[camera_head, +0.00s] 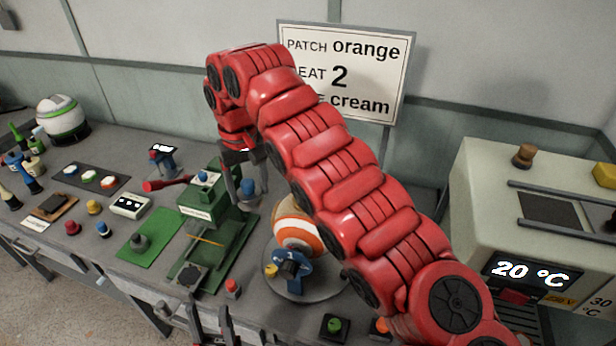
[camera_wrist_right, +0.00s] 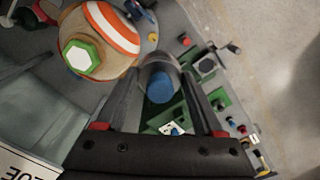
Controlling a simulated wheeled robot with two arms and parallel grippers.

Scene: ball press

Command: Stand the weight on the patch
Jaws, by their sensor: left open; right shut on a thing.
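My right gripper (camera_head: 240,180) is shut on a grey cylinder with a blue top, which I take to be the weight (camera_wrist_right: 161,86). In the head view its blue part (camera_head: 248,188) shows beside the green press (camera_head: 203,205). In the wrist view the ball (camera_wrist_right: 104,28) carries a green-rimmed white hexagonal patch (camera_wrist_right: 83,58), apart from the held weight. In the head view my right arm hides that patch. My left gripper (camera_head: 210,322) is open and empty at the bottom edge.
The ball sits in a blue clamp (camera_head: 292,272) on a round grey plate (camera_head: 315,290). A heater (camera_head: 540,225) reading 20 °C stands at right. A partly covered sign (camera_head: 345,70) shows "PATCH orange". A green mat (camera_head: 150,228) with a grey knobbed piece lies left of the press.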

